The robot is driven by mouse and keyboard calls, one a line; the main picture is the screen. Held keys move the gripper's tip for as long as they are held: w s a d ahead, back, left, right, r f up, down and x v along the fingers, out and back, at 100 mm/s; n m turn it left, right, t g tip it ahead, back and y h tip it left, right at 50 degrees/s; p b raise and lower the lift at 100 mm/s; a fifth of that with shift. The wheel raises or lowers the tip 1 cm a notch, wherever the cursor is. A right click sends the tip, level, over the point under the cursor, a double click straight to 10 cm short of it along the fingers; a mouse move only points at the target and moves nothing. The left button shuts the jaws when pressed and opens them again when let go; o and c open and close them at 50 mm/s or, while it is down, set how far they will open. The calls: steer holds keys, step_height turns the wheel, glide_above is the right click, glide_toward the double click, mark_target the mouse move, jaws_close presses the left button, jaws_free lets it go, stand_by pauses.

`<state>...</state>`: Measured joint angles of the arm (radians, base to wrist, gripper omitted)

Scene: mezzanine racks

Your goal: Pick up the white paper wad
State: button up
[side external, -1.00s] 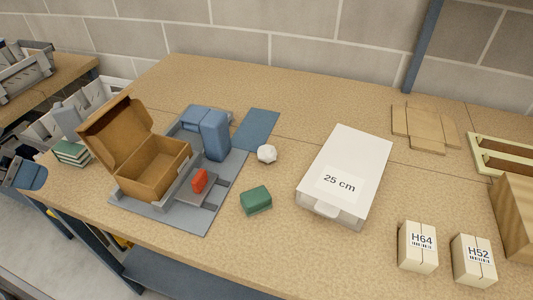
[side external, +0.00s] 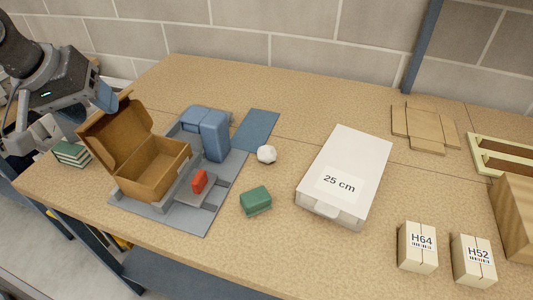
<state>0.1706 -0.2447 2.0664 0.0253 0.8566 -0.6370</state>
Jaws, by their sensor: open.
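The white paper wad (side external: 266,154) is a small, crumpled ball on the tan bench top. It lies between the blue-grey mat and the white "25 cm" box, with bare bench around it. My gripper (side external: 78,115) is at the left edge, open, behind and left of the open cardboard box and far from the wad. A blue finger end shows near the box lid; the rest of the jaws is partly unclear.
The open brown box (side external: 150,170), a blue block (side external: 214,136) and a red piece (side external: 200,181) stand on a grey tray between my gripper and the wad. A green block (side external: 256,200) sits in front of the wad. The white box (side external: 346,176) is to its right; a flat blue sheet (side external: 256,130) lies behind-left.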

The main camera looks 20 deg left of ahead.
steer(key=w+d+f+n, duration=0.2)
steer(key=w+d+n, duration=0.1)
steer(key=w+d, duration=0.3)
steer(key=n+h, duration=0.1)
steer(key=n, duration=0.5)
glide_toward(262, 148)
steer(key=shift+g, duration=0.4)
steer(key=x, duration=0.5)
steer(key=shift+w+d, duration=0.1)
steer(key=shift+w, duration=0.3)
steer(key=shift+x, duration=2.9)
steer(key=c, duration=0.6)
steer(key=shift+o, duration=0.2)
